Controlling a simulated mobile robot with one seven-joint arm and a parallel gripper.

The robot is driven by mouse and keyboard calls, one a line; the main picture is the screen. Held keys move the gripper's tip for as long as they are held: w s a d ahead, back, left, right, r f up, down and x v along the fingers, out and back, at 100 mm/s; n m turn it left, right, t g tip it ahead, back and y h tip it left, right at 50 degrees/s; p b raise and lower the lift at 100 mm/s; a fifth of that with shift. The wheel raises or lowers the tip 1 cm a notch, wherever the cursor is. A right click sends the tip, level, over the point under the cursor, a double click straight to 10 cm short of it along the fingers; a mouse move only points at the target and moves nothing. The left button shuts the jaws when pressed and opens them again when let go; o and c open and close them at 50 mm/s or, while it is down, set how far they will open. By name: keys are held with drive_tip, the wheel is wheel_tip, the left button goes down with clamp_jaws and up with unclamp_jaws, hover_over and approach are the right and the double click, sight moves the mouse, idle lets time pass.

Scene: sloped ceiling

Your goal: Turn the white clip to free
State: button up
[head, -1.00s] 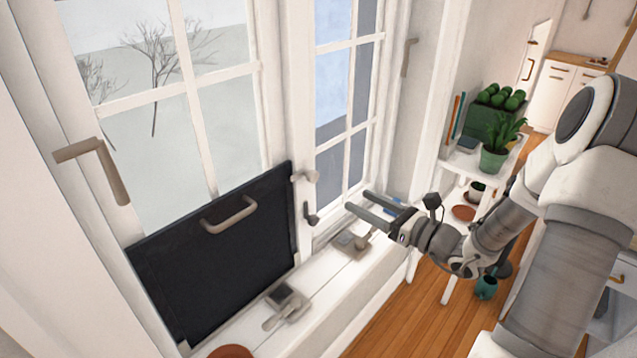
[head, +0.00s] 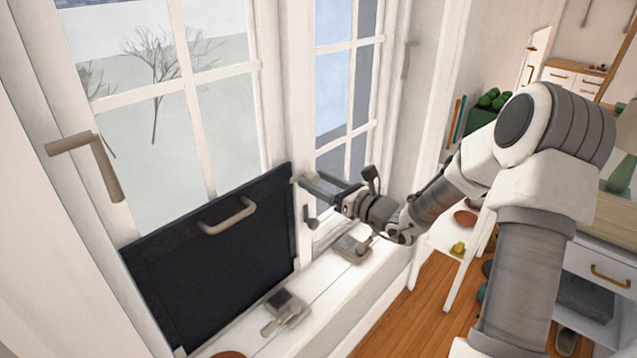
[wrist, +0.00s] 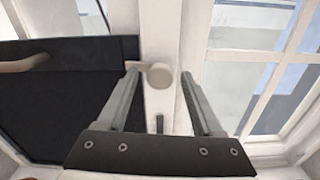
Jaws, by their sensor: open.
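The white clip (wrist: 160,76) sits on the white window post at the top right corner of a black panel (head: 215,250). In the wrist view its round knob faces me and its short arm points left, toward the panel's edge. My gripper (head: 310,178) is open and points at the post. In the wrist view one finger shows on each side of the knob, the left one close to the clip's arm. I cannot tell whether a finger touches it. In the head view my fingers mostly hide the clip.
A dark clip (head: 311,219) is on the post below. The panel has a pale handle (head: 227,215). Grey devices (head: 285,308) stand on the white sill (head: 318,283). A window handle (head: 90,160) is at left. Window panes flank the post.

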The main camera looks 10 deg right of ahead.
drive_tip(key=shift+c, duration=0.3)
clamp_jaws()
